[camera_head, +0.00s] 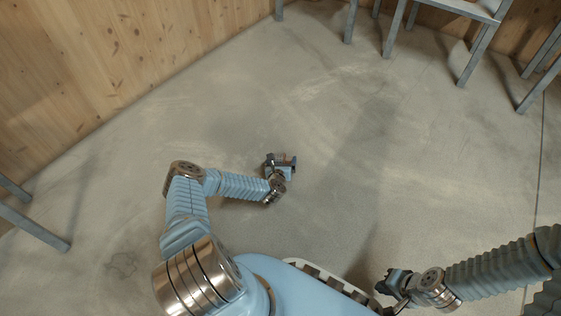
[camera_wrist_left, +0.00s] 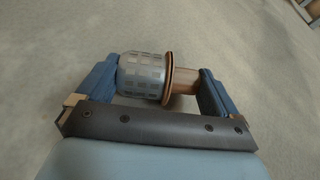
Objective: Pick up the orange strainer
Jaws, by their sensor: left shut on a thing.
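The strainer (camera_wrist_left: 143,74) lies crosswise between the two fingers of my left gripper (camera_wrist_left: 158,70) in the left wrist view. It has a grey, mesh-like rounded body on the left, an orange-brown flange, and a narrower brownish end on the right. The fingers press on its two ends, so the gripper is shut on it. In the head view my left gripper (camera_head: 281,160) is out in front over the floor, and the strainer is too small there to make out clearly. My right gripper (camera_head: 391,282) is low at the right, away from the strainer; its finger gap is unclear.
The concrete floor (camera_head: 330,120) around my left gripper is clear. A wooden wall (camera_head: 110,60) runs along the upper left. Grey metal frame legs (camera_head: 398,28) stand at the top right, and another metal leg (camera_head: 35,228) is at the left edge.

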